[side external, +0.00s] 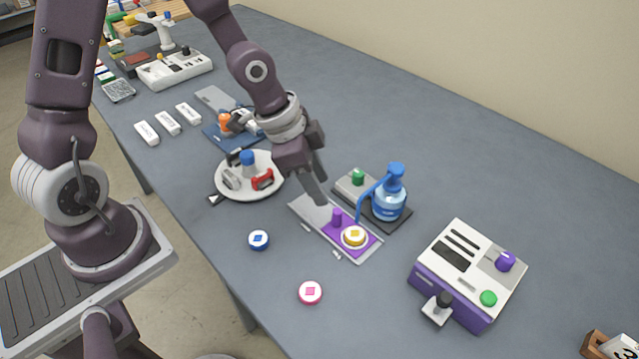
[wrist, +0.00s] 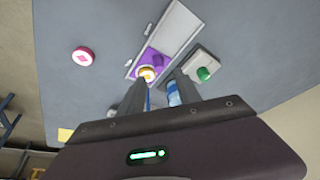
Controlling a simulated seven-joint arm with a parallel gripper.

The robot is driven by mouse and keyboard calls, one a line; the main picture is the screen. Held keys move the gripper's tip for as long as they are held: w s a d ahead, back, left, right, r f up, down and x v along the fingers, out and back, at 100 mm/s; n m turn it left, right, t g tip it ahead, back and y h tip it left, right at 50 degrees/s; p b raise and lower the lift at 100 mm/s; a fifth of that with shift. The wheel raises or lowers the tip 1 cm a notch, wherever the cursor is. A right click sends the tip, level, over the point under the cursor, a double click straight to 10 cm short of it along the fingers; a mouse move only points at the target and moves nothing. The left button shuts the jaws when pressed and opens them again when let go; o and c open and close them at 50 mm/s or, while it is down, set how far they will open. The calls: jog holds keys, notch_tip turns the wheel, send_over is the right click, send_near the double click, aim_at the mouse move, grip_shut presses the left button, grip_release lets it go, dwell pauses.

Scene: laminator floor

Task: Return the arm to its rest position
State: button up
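My gripper (side external: 318,190) hangs from my bent arm above the middle of the table, apart from the table. In the wrist view its two fingers (wrist: 158,92) stand apart with nothing between them. Below and beyond the fingers is a grey plate (side external: 308,208) with a purple section. A round yellow and white disc (side external: 354,236) sits on the purple section, beside a purple knob (side external: 337,217). The disc also shows in the wrist view (wrist: 147,74).
A blue pump bottle (side external: 389,200) stands right of my gripper. A white plate (side external: 232,191) with small items lies left. A white and purple machine (side external: 468,270) stands front right. A blue disc (side external: 258,240) and a pink disc (side external: 310,292) lie near the front edge. The back right is clear.

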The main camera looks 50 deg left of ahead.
jog(key=s+a+r+n+t+y, duration=0.1)
jog(key=s+a+r+n, duration=0.2)
jog(key=s+r, duration=0.6)
jog(key=s+a+r+n+t+y, duration=0.1)
jog(key=s+a+r+n, duration=0.2)
jog(key=s+r, duration=0.6)
jog(key=n, duration=0.2)
jog(key=shift+r+n+y, duration=0.3)
jog(key=shift+r+n, duration=0.05)
jog(key=shift+n, duration=0.05)
jog(key=shift+a, duration=0.1)
dwell(0.8)
